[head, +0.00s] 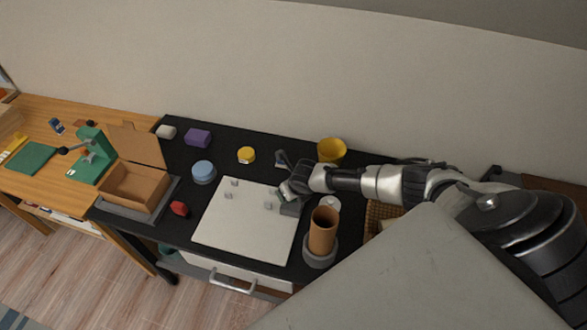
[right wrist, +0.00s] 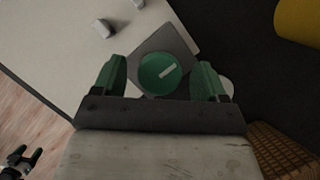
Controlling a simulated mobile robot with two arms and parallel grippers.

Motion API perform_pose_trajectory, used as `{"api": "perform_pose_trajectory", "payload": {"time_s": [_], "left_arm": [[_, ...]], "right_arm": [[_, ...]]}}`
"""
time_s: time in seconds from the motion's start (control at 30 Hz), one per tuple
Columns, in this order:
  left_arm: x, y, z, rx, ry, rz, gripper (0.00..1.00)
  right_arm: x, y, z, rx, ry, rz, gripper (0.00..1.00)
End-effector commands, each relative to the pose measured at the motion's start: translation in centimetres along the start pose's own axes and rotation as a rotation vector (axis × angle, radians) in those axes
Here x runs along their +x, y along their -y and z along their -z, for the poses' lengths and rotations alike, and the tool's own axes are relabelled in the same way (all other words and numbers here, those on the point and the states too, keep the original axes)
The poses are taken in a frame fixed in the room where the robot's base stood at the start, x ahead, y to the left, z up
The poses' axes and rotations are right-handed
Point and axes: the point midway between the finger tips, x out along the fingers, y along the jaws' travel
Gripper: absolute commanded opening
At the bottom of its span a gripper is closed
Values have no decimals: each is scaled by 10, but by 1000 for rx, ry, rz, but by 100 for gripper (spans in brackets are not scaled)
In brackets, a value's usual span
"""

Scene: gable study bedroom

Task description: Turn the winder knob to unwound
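The winder knob (right wrist: 160,73) is a round green dial with a white pointer line, set on a square grey base (right wrist: 178,40). The pointer slants toward the upper right in the right wrist view. My right gripper (right wrist: 159,80) is open, its green fingers on either side of the knob with a gap on each side. In the head view my right gripper (head: 285,188) is over the right edge of the white board (head: 240,235) and hides the knob; the grey base (head: 290,209) shows beneath it. What looks like my left gripper (right wrist: 26,157) shows small, fingers apart, low over the floor.
A wicker basket (head: 376,214) is to the right. Small grey blocks (head: 228,196) sit on the board. An open cardboard box (head: 135,190) is at left.

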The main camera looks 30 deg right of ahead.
Motion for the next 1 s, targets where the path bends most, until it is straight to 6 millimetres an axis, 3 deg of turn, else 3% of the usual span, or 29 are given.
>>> {"api": "perform_pose_trajectory", "payload": {"time_s": [0.43, 1.0], "left_arm": [[0, 0, 0, 0, 0, 0, 67], [9, 0, -1, 0, 0, 0, 67]], "right_arm": [[-9, 0, 1, 1, -3, 0, 73], [-92, 0, 0, -1, 0, 1, 73]]}}
